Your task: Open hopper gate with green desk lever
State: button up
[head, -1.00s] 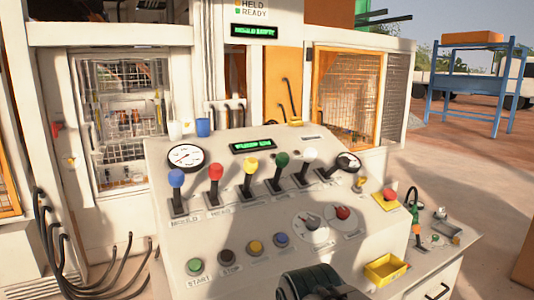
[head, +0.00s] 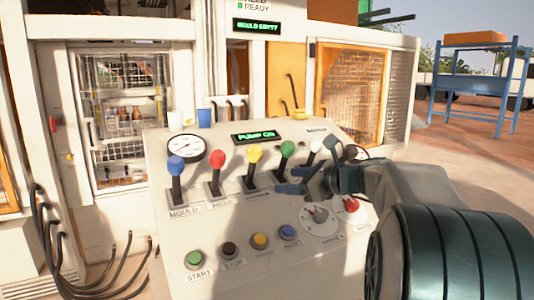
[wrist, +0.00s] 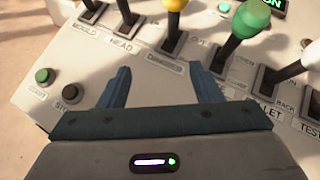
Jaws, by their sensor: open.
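The green desk lever (head: 287,149) stands upright on the sloping control desk (head: 300,265), fourth in the row from the left, between a yellow and a white lever. In the wrist view its green knob (wrist: 251,18) shows at the upper right, beyond my right finger. My gripper (head: 292,178) is open and empty. It hangs over the desk just below and right of the green lever, apart from it. In the wrist view my fingers (wrist: 159,70) point toward the yellow lever (wrist: 174,30). The hopper gate cannot be made out.
Blue (head: 176,165), red (head: 216,160) and white (head: 316,147) levers stand in the same row. Several push buttons (head: 229,250) and a dial (head: 319,216) lie lower on the desk. A green display (head: 255,136) reads PUMP ON. A mesh-fronted machine (head: 122,120) stands behind.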

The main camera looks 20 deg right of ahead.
aim_at(284, 147)
jog(key=w+d+r+m+t, duration=0.35)
jog(key=d+m, duration=0.25)
jog(key=d, duration=0.3)
jog(key=shift+t, duration=0.25)
jog(key=p+x, duration=0.1)
jog(key=x, duration=0.7)
jog(key=p+x, duration=0.1)
jog(key=x, duration=0.4)
jog(key=shift+r+p, duration=0.3)
